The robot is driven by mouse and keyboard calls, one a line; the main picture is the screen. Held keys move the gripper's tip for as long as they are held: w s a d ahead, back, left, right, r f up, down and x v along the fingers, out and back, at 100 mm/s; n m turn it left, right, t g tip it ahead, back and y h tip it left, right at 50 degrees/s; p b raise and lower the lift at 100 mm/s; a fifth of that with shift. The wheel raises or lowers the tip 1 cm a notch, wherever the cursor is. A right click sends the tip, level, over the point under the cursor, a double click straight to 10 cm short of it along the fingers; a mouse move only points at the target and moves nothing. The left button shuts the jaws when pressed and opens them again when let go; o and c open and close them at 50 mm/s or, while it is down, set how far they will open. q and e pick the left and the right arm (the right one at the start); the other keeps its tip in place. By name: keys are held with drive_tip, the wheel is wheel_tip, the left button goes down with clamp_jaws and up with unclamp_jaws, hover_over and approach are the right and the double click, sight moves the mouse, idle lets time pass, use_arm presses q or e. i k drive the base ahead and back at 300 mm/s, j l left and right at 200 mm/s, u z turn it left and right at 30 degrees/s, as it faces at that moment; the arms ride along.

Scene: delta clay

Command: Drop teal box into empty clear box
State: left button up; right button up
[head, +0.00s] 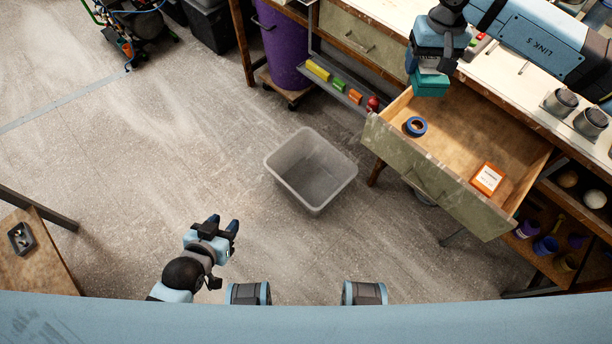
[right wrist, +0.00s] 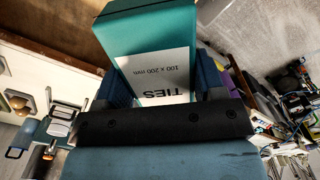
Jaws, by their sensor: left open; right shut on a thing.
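The teal box (head: 429,84) is held above the back left part of an open drawer in the head view. My right gripper (head: 432,66) is shut on it. In the right wrist view the teal box (right wrist: 150,35) fills the space between the fingers, with a white label reading "TIES" facing the camera. The empty clear box (head: 311,170) stands open on the floor, left of the drawer. My left gripper (head: 233,229) is open and empty, low in the head view, left of and nearer than the clear box.
The open drawer (head: 440,165) juts over the floor and holds a blue tape roll (head: 416,126) and an orange box (head: 487,179). A purple bin (head: 281,45) stands behind the clear box. A small table (head: 40,255) is at the left. The floor around the clear box is free.

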sight(314, 186)
drive_tip(key=i+j+z, duration=0.2)
drive_tip(key=j, duration=0.25)
drive_tip(key=i+j+z, duration=0.15)
drive_tip(key=j, duration=0.3)
drive_tip(key=i+j+z, duration=0.2)
drive_tip(key=j, duration=0.3)
drive_tip(key=j+z, duration=0.2)
drive_tip(key=j, duration=0.25)
